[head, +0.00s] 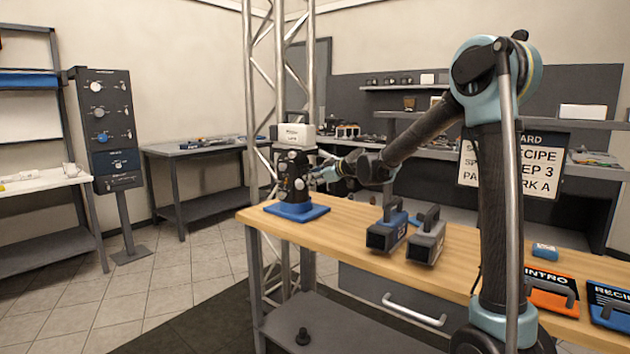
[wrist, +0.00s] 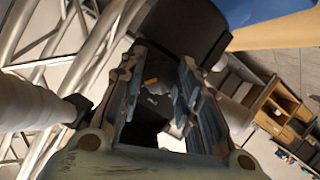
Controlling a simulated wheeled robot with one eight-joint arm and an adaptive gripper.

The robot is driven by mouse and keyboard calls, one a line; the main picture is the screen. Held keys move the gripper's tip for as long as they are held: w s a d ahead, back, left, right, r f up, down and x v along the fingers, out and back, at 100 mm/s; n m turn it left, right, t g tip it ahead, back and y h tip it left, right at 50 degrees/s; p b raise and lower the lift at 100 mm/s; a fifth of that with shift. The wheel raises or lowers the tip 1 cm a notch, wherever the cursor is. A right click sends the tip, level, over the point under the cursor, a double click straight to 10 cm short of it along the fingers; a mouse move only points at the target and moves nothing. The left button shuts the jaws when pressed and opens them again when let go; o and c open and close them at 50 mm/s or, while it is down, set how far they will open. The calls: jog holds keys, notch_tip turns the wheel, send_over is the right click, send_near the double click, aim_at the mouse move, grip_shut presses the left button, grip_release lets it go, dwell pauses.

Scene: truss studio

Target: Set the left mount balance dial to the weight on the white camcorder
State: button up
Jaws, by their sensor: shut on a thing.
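A black mount (head: 293,178) stands on a blue base (head: 297,210) at the left end of the wooden bench. A white camcorder (head: 296,134) sits on top of the mount. Its small front label is too small to read. My gripper (head: 321,175) is at the mount's right side, below the camcorder. In the wrist view its two fingers (wrist: 162,95) close around a dark part with a small orange mark, which I take for the balance dial (wrist: 152,101). The fingers hide most of the dial, and I cannot read its setting.
A dark camcorder (head: 388,232) and a grey one (head: 428,238) stand mid-bench. A blue block (head: 545,250) and clapper-like boards (head: 552,290) lie to the right. A metal truss (head: 264,80) rises close behind the mount. A control panel (head: 106,125) stands at left.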

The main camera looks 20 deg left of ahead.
jog(key=shift+w+d+r+m+g+y, duration=0.15)
jog(key=shift+m+g+y, duration=0.1)
jog(key=shift+m+g, duration=0.65)
jog(key=shift+w+a+f+m+g+y, duration=0.1)
jog(key=shift+m+g+y, duration=0.3)
jog(key=shift+m, duration=0.8)
jog(key=o, duration=0.8)
jog(key=shift+s+d, duration=0.1)
jog(key=v, duration=1.1)
jog(key=shift+d+r, duration=0.3)
jog(key=shift+d, duration=0.05)
jog(key=shift+s, duration=0.1)
